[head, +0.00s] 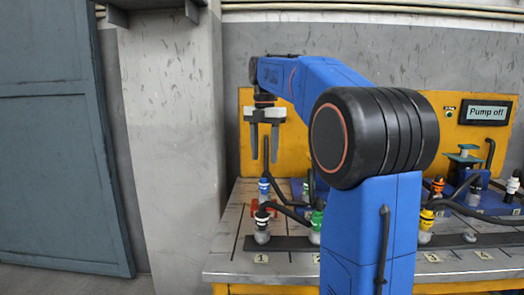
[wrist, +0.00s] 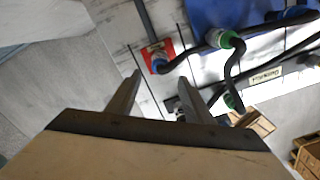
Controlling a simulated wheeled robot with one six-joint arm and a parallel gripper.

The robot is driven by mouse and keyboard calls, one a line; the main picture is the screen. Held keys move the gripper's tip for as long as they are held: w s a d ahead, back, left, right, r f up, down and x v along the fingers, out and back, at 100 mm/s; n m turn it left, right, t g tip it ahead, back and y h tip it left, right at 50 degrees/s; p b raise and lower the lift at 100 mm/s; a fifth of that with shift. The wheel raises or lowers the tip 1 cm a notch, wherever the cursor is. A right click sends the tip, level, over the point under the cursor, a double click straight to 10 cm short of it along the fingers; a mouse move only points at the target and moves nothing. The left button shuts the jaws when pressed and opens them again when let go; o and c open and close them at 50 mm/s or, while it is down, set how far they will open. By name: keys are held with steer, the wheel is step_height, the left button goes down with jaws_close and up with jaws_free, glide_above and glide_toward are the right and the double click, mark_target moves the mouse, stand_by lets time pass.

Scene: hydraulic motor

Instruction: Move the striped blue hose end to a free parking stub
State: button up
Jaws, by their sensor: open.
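The striped blue hose end (head: 264,187) stands upright at the left of the bench, above a red fitting (head: 254,209). In the wrist view a blue piece (wrist: 158,66) shows at a red base (wrist: 152,50), just beyond my fingertips. My gripper (head: 264,157) hangs above the blue end, fingers pointing down, apart and empty. Its fingers (wrist: 160,78) also show open in the wrist view. A dark rail (head: 290,243) along the front carries the parking stubs. A bare low stub (head: 470,238) shows on its right part. My arm hides the rail's middle.
A yellow one (head: 427,219) and an orange one (head: 437,187) stand at right. Black hoses cross between. The yellow back panel (head: 296,135) rises behind.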

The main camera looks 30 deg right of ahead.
mark_target(264, 177)
steer(key=shift+f, duration=4.25)
jaws_close()
steer(key=shift+r, duration=0.1)
steer(key=shift+r, duration=0.3)
steer(key=shift+r, duration=0.1)
steer(key=shift+r, duration=1.35)
